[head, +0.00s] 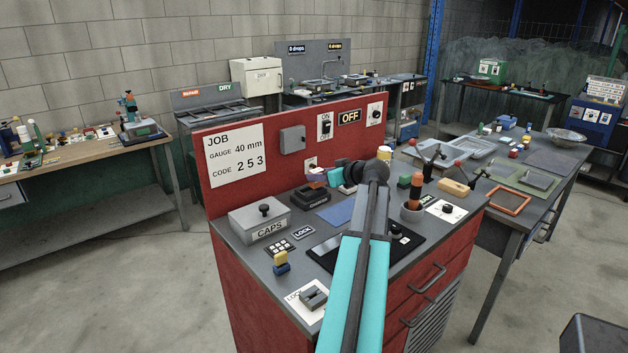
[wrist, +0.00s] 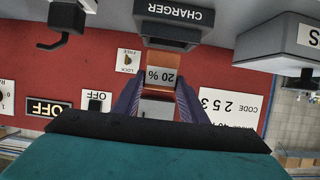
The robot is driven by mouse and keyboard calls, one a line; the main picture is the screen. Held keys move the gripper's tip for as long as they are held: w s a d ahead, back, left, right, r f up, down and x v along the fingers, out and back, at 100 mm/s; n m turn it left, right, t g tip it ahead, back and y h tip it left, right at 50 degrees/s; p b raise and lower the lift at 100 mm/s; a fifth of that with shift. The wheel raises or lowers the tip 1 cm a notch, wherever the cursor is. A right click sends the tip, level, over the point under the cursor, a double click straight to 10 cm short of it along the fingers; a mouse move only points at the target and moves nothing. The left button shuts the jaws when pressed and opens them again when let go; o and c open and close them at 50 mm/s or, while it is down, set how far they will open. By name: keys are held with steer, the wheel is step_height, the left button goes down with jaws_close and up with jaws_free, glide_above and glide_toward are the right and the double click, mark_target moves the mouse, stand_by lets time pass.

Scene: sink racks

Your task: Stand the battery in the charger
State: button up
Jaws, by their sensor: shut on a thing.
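The black charger (head: 311,195) stands on the grey bench top near the red back panel. It shows upside down at the top of the wrist view (wrist: 174,28), with its name plate readable. My gripper (head: 319,175) is above the charger in the head view. In the wrist view, its two purple fingers (wrist: 160,80) are shut on the battery (wrist: 160,74), which has an orange end and a "20 %" label. The battery's orange end points toward the charger. I cannot tell whether they touch. The arm and fingers hide part of the battery in the head view.
A grey CAPS box (head: 259,219) stands left of the charger. A blue mat (head: 338,212) lies in front of it. The red panel (head: 235,185) rises close behind, with a FREE/LOCK plate (wrist: 128,61) near the gripper. A cup with an orange-handled tool (head: 412,208) stands right.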

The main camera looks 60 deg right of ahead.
steer(key=shift+w, duration=1.45)
steer(key=shift+f+p, duration=0.15)
steer(key=shift+p, duration=0.15)
steer(key=shift+s+d+f+p, duration=0.1)
steer(key=shift+f+p, duration=0.5)
steer(key=shift+f, duration=1.05)
steer(key=shift+f, duration=0.15)
steer(key=o, duration=1.3)
steer(key=shift+c, duration=0.2)
steer(key=shift+r, duration=0.2)
